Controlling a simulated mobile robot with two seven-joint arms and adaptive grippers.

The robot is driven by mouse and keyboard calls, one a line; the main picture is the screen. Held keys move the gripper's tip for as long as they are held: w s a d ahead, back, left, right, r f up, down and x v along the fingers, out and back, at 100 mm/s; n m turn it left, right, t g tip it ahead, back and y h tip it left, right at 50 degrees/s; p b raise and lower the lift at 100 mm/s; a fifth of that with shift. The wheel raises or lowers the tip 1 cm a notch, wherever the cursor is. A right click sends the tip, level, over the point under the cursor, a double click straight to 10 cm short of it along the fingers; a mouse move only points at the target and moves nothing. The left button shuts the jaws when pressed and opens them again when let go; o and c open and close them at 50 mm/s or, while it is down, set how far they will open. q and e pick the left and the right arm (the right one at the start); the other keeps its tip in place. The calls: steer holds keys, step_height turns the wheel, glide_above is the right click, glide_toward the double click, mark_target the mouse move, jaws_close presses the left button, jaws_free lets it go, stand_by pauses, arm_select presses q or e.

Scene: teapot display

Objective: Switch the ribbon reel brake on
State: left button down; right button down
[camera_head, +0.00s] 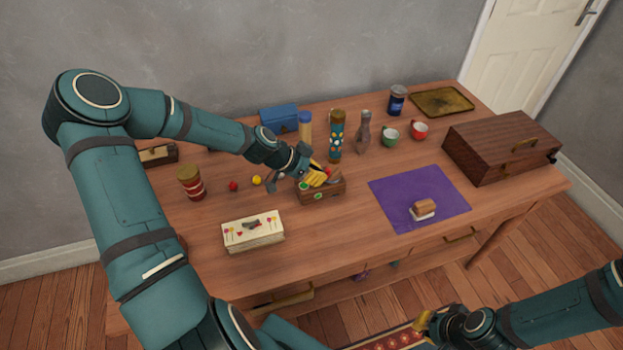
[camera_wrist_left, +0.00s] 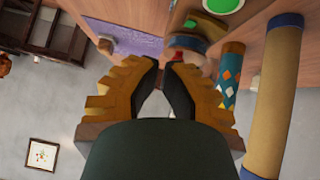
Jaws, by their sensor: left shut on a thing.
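A small wooden unit (camera_head: 335,190) with green discs stands mid-table and seems to be the ribbon reel. A green disc (camera_wrist_left: 222,4) also shows at the top of the left wrist view. My left gripper (camera_head: 322,179) is right at this unit, its yellow fingers over the top. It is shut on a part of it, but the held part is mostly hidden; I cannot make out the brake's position. In the left wrist view the fingertips (camera_wrist_left: 164,66) are close together beside a part with red and grey. My right gripper (camera_head: 424,322) is low at the front, apart from the unit; its fingers are unclear.
A patterned cylinder (camera_head: 336,138) and a tan, blue-capped cylinder (camera_head: 305,131) stand close behind the unit. A card box (camera_head: 253,233) lies front left. A purple mat (camera_head: 390,190) with a small block (camera_head: 425,207) lies right. A brown case (camera_head: 490,150) is at far right.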

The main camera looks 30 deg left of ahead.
arm_select(q)
steer(key=s+d+p+v, duration=0.1)
steer(key=p+v, duration=0.1)
steer(key=v, duration=0.8)
steer(key=shift+d+r+p, duration=0.15)
steer(key=shift+r+p, duration=0.15)
steer(key=shift+r, duration=0.1)
steer(key=d+f+n+g, duration=0.2)
steer(key=d+f, duration=0.4)
steer(key=d, duration=0.3)
steer(key=s+d+f+n+g+y, duration=0.2)
steer(key=s+d+f+n, duration=0.4)
steer(key=s+d+f, duration=0.4)
steer(key=shift+s+d+f+n+g+y, duration=0.35)
steer(key=shift+s+d, duration=1.1)
steer(key=shift+d, duration=0.55)
